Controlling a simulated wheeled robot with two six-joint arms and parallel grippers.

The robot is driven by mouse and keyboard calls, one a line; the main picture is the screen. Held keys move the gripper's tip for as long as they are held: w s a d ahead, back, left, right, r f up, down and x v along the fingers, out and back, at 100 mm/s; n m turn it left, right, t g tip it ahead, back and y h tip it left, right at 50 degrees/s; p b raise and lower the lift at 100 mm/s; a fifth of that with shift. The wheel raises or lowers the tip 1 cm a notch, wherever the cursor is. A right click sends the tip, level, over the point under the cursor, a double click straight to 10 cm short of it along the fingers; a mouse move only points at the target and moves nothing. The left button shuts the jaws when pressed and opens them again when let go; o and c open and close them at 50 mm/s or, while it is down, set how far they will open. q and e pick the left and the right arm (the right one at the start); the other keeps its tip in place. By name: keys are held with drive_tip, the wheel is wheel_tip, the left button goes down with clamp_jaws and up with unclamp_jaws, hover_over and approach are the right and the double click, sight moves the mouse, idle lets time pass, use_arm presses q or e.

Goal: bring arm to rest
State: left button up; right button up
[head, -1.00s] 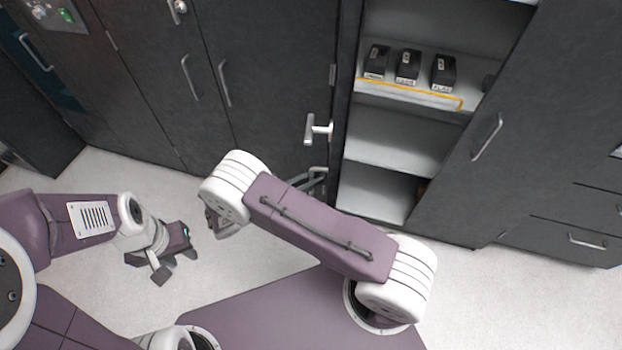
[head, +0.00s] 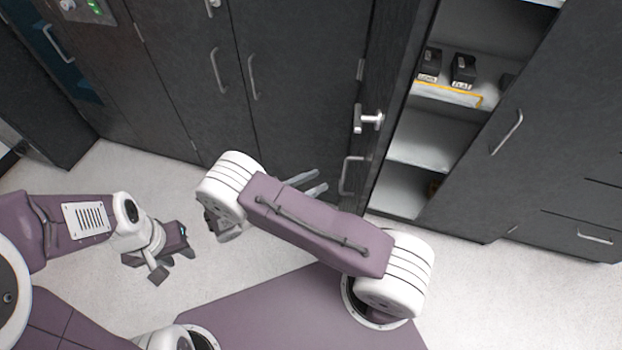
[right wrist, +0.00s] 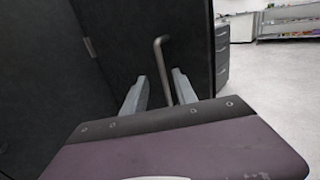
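My right gripper (head: 308,184) is open and empty, partly hidden behind my purple right arm link. In the right wrist view its two pale fingers (right wrist: 158,90) stand apart. A bent grey door handle (right wrist: 168,70) shows between and beyond them, seemingly not gripped. In the head view this handle (head: 351,175) lies right of the fingertips, with a gap. My left gripper (head: 172,264) hangs over the pale floor at the left, its fingers apart, holding nothing that I can see.
Dark cabinets (head: 300,90) line the back, with a lever (head: 369,120) above the handle. An open compartment shows shelves (head: 425,138) with black labelled boxes (head: 462,68). Pale floor (head: 480,290) is clear at right. Drawers (right wrist: 222,60) stand beyond the door edge.

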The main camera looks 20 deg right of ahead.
drive_tip(key=s+d+f+m+g+y, duration=0.1)
drive_tip(key=s+d+m+g+y, duration=0.4)
drive_tip(key=s+m+g+y, duration=0.3)
drive_tip(key=a+r+m+t+y, duration=0.1)
drive_tip(key=m+t+y, duration=0.1)
drive_tip(key=m+y, duration=0.1)
drive_tip(key=a+r+m+t+y, duration=0.1)
drive_tip(key=m+t+y, duration=0.1)
drive_tip(key=m, duration=0.3)
drive_tip(key=a+r+m+t+y, duration=0.1)
drive_tip(key=m+t+y, duration=0.1)
drive_tip(key=m+y, duration=0.2)
drive_tip(key=shift+w+a+t+y, duration=0.1)
drive_tip(key=shift+a+t+y, duration=0.2)
drive_tip(key=shift+y, duration=0.3)
